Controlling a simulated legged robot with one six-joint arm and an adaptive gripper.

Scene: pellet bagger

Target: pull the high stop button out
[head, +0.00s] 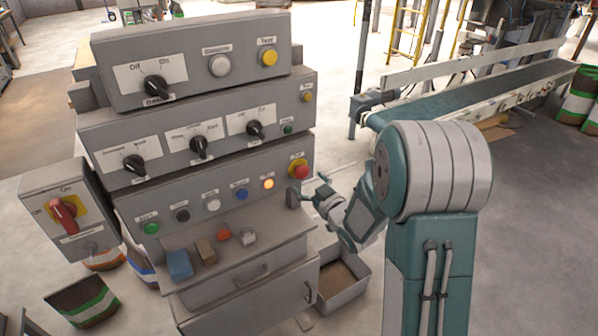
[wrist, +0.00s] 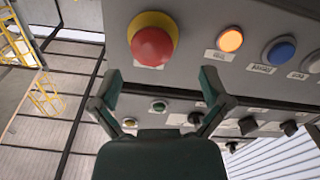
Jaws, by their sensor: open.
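The stop button (head: 298,170) is a red mushroom head on a yellow ring, at the right end of the lowest panel of the grey console. In the wrist view it shows large at the top (wrist: 152,48), and that view looks turned over. My gripper (head: 308,190) is open and empty, just in front of the panel and slightly below and right of the button. In the wrist view my fingertips (wrist: 160,88) are spread apart, with the button beyond them and not between them. I cannot tell whether the button is pushed in.
A lit orange button (head: 268,184) and a blue button (head: 240,194) sit left of the stop button. A shelf (head: 270,238) with small blocks juts out below. A grey bin (head: 345,292) stands on the floor. A conveyor (head: 470,95) is behind my arm.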

